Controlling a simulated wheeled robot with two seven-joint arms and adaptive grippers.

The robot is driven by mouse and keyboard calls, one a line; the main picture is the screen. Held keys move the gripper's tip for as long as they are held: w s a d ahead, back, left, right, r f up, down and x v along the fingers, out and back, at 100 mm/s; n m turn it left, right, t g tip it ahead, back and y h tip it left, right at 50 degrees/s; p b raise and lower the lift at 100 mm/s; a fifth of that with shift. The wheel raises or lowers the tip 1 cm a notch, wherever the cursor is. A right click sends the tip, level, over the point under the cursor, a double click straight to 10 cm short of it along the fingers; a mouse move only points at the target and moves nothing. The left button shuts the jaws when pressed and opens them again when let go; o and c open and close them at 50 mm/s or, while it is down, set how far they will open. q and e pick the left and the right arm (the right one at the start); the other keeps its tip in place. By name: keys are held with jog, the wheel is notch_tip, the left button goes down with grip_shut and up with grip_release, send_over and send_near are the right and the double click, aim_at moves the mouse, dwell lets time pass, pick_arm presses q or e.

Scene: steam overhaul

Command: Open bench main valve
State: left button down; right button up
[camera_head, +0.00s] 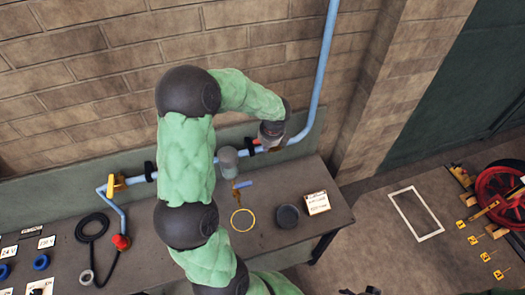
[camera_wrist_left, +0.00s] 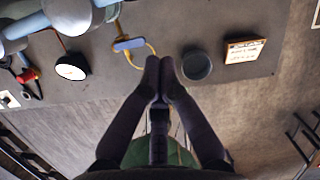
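A light blue pipe (camera_head: 322,60) comes down the brick wall and runs left along the back of the bench (camera_head: 180,262). A yellow valve fitting (camera_head: 117,185) sits on its left part, and a red fitting (camera_head: 121,242) lies below it. A small red part (camera_head: 254,142) shows on the pipe beside my left gripper (camera_head: 272,136). A blue handle (camera_head: 243,184) on a brass piece sits below a grey cylinder (camera_head: 228,162); the blue handle also shows in the wrist view (camera_wrist_left: 128,44). I cannot tell which is the main valve. My left gripper's fingertips (camera_wrist_left: 160,70) are together and empty.
A yellow ring (camera_head: 242,220), a dark round dish (camera_head: 287,216) and a small sign (camera_head: 317,203) are on the bench. A black hose (camera_head: 92,228) lies at left. In the wrist view a white dial (camera_wrist_left: 71,68) shows. A red wheel (camera_head: 498,192) stands at far right.

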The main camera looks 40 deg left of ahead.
pick_arm(q)
jog(key=v, duration=0.3)
jog(key=w+v, duration=0.1)
jog(key=v, duration=0.1)
jog(key=shift+s+a+r, duration=0.1)
jog(key=shift+r, duration=0.1)
pick_arm(e)
jog(key=shift+w+a+f, duration=0.2)
jog(key=shift+w+f, duration=0.2)
jog(key=shift+w, duration=0.1)
pick_arm(q)
jog(key=shift+s, duration=0.15)
pick_arm(e)
jog(key=shift+s, duration=0.1)
